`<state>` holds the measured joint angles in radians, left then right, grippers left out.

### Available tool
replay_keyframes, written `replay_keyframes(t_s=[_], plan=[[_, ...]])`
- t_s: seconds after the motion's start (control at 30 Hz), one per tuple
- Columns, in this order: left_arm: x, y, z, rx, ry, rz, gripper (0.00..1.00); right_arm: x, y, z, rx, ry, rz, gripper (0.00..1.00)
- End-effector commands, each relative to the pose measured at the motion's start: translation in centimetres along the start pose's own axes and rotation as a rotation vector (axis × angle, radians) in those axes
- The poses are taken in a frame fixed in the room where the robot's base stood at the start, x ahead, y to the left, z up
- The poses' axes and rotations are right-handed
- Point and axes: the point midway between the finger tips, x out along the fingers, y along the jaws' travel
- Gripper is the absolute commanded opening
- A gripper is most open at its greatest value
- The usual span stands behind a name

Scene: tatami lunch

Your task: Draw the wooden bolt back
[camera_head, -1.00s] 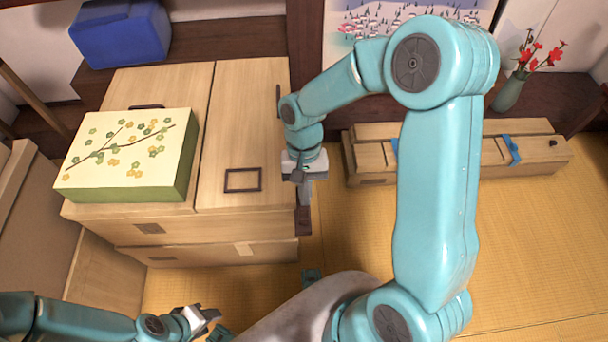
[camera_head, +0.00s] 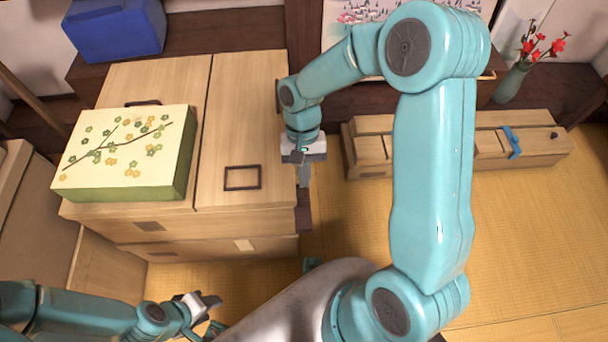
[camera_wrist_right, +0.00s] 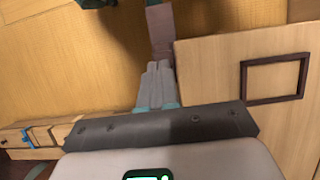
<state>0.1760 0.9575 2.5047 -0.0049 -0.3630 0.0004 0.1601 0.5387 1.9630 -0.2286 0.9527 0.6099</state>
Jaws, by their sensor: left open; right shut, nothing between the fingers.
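A dark brown wooden piece (camera_head: 304,217), which looks like the bolt, sticks out along the right side of the pale wooden chest (camera_head: 235,225). In the right wrist view the bolt (camera_wrist_right: 159,28) is a flat strip running away from my fingertips, beside the chest's top. My right gripper (camera_head: 304,184) points down at the chest's right edge, its fingers shut with nothing between them. In the right wrist view its fingertips (camera_wrist_right: 158,66) overlap the strip's near end; I cannot tell whether they touch. My left gripper (camera_head: 211,305) is open and empty, low in front of the chest.
A flower-patterned green box (camera_head: 125,150) sits on the chest top, left of a dark square frame (camera_head: 242,177). A blue box (camera_head: 115,32) stands behind. A long wooden box with a blue tie (camera_head: 513,142) lies at right. Tatami (camera_head: 530,230) in front of it is clear.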

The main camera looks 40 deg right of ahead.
Motion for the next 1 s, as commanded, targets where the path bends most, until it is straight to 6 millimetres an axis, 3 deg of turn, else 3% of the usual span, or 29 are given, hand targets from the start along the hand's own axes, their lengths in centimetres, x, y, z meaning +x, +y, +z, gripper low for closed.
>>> replay_keyframes(t_s=[0.3, 0.6, 0.7, 0.83, 1.0], plan=[[-2.0, 0.7, 0.0, 0.000, 0.000, 0.000, 0.43, -6.5, 0.0, 0.5, -0.001, 0.005, -0.002, 0.00], [-2.7, 1.0, 0.1, 0.000, 0.000, 0.000, 0.43, -9.9, 0.2, 0.6, -0.012, -0.010, 0.007, 0.00], [-2.5, 0.9, 0.1, 0.000, 0.000, 0.000, 0.43, -11.8, 0.0, -1.1, -0.021, 0.000, 0.006, 0.00], [-1.9, 0.7, 0.0, 0.000, 0.000, 0.000, 0.43, -12.5, -0.2, -3.9, -0.011, 0.007, 0.000, 0.00], [-1.3, 0.5, 0.0, 0.000, 0.000, 0.000, 0.43, -10.6, -0.2, -5.0, 0.000, -0.003, 0.002, 0.00]])
